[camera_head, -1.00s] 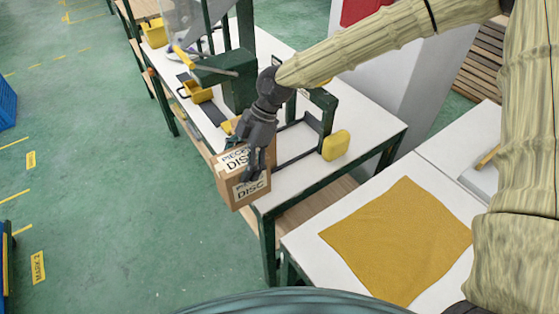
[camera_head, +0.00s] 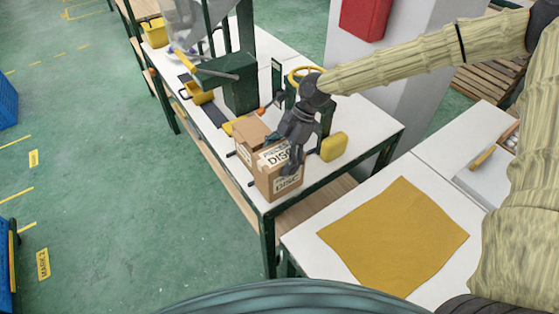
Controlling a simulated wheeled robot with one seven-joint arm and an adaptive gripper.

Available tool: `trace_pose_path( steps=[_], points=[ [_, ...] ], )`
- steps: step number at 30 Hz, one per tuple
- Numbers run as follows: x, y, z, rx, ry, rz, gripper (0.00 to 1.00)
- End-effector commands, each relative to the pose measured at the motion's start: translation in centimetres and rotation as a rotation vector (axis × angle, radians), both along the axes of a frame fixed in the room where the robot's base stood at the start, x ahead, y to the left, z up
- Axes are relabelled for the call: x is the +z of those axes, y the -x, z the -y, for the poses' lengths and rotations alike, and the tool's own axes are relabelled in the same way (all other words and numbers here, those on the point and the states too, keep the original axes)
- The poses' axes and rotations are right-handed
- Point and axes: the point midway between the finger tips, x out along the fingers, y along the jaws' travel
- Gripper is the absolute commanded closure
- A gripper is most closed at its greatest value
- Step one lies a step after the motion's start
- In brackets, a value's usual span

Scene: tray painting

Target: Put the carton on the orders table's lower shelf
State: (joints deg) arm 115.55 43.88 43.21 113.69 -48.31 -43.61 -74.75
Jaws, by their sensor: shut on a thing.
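My gripper (camera_head: 294,150) is shut on a brown carton (camera_head: 265,184) with white "DISC" labels. The carton is at the near left part of the white-topped, green-framed table (camera_head: 349,170); I cannot tell whether it touches the top. A brown box surface (camera_head: 250,131) shows just behind and left of it; I cannot tell whether it is part of the same carton. The table's wooden lower shelf (camera_head: 318,200) shows under the near end, and a strip of it shows along the left side. The rest of the shelf is hidden under the top.
A second white table with a mustard cloth (camera_head: 395,240) is at the near right. Green floor (camera_head: 120,180) on the left is open.

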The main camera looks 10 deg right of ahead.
Motion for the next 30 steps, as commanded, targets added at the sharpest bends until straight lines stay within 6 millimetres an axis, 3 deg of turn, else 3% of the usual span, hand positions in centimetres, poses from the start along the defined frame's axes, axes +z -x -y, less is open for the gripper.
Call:
trace_pose_path(
  steps=[7,21,22,23,30],
  points=[
    [-1.7,0.0,0.0,-0.001,-0.001,0.002,0.86],
    [-2.3,-0.1,0.0,-0.001,-0.001,0.002,0.86],
    [-2.3,0.0,0.0,-0.001,0.000,0.002,0.18],
    [-2.3,0.0,0.0,-0.001,-0.001,0.002,0.13],
    [-2.3,0.0,0.0,-0.001,-0.001,0.002,0.13]
  ],
)
